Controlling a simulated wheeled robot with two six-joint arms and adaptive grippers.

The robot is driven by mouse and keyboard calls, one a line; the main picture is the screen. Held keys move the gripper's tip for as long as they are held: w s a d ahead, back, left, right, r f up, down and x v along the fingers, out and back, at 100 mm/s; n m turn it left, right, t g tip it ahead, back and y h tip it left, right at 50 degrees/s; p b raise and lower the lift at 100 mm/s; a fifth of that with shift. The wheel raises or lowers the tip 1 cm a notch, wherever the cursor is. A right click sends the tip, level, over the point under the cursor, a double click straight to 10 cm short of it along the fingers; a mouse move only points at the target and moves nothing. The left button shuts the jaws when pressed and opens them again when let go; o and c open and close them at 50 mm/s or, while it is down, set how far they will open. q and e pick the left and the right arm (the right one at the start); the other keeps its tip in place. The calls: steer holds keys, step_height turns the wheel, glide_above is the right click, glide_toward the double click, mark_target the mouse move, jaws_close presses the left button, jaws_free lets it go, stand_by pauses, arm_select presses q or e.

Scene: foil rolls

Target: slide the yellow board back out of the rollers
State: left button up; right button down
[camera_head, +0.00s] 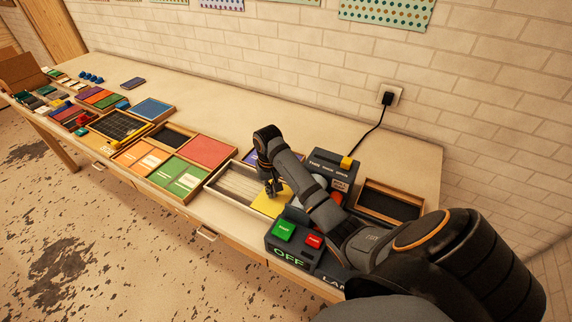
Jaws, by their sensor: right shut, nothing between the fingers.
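My right arm reaches in from the lower right and crosses over the machine. My right gripper (272,189) is shut and empty, pointing down at the upper part of the yellow board. I cannot tell whether it touches the board. The rollers and the board's right end are hidden behind my arm. My left gripper is out of view.
The machine carries a green button (284,230) and a red button (314,241). Coloured panels fill the table's left part. A black cord runs to the wall socket (388,96).

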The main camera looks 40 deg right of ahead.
mark_target(264, 193)
steer(key=shift+f, duration=0.35)
steer(key=shift+w+a, duration=0.3)
steer(key=shift+w, duration=0.4)
steer(key=shift+w+a, duration=0.3)
steer(key=shift+w, duration=0.35)
steer(key=shift+w+a+f, duration=0.1)
steer(key=shift+w+a, duration=0.2)
steer(key=shift+w, duration=0.35)
steer(key=shift+w+a, duration=0.3)
steer(key=shift+w, duration=0.35)
steer(key=shift+w, duration=0.1)
steer(key=shift+w+a+b, duration=0.2)
steer(key=shift+w+a, duration=0.1)
steer(key=shift+w, duration=0.4)
steer(key=shift+w+a+b, duration=0.15)
steer(key=shift+w+a, duration=0.1)
steer(key=shift+w, duration=0.4)
